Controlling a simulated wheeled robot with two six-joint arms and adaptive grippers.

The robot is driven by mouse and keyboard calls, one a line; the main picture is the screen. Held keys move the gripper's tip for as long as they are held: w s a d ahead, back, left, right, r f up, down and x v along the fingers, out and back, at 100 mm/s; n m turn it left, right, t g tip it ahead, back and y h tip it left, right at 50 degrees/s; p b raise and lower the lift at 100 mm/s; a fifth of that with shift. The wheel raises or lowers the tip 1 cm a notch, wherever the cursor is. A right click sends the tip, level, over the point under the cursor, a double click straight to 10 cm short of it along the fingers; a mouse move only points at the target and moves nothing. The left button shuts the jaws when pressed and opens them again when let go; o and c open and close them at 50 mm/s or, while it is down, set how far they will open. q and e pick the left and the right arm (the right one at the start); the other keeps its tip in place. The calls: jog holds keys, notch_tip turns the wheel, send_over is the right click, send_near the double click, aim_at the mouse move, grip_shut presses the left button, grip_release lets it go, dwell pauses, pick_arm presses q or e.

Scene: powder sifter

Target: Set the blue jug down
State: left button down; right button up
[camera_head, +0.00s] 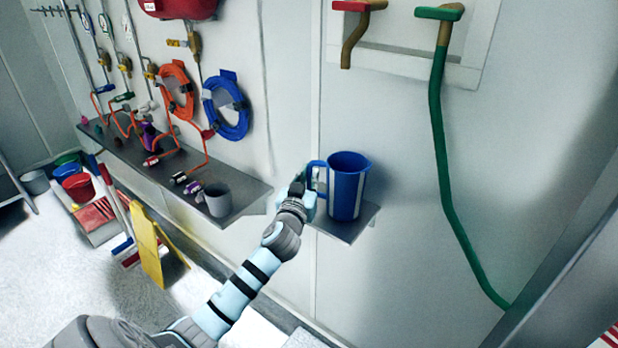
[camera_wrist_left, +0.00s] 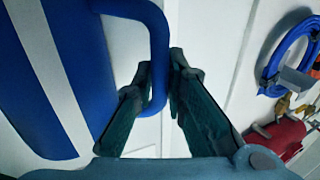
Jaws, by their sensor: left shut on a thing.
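The blue jug (camera_head: 346,186) is upright, blue with white stripes, and is at the small grey wall shelf on the right. Whether its base touches the shelf or hovers just over it I cannot tell. My left gripper (camera_head: 305,187) is at the jug's handle, on the jug's left side. In the left wrist view, the fingers of my left gripper (camera_wrist_left: 162,85) are closed around the blue handle (camera_wrist_left: 158,40). The jug's striped body (camera_wrist_left: 55,75) fills the left of that view. My right gripper is not in view.
The small shelf (camera_head: 368,213) has little bare room around the jug. A longer shelf (camera_head: 150,165) on the left carries a grey cup (camera_head: 217,200) and several hose fittings. A green hose (camera_head: 440,160) hangs to the right. A yellow floor sign (camera_head: 150,250) stands below.

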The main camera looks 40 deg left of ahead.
pick_arm(q)
jog(key=c, duration=1.6)
grip_release()
jog(key=shift+c, duration=0.2)
jog(key=shift+r, duration=0.1)
jog(key=v, duration=1.2)
jog(key=shift+b, duration=0.3)
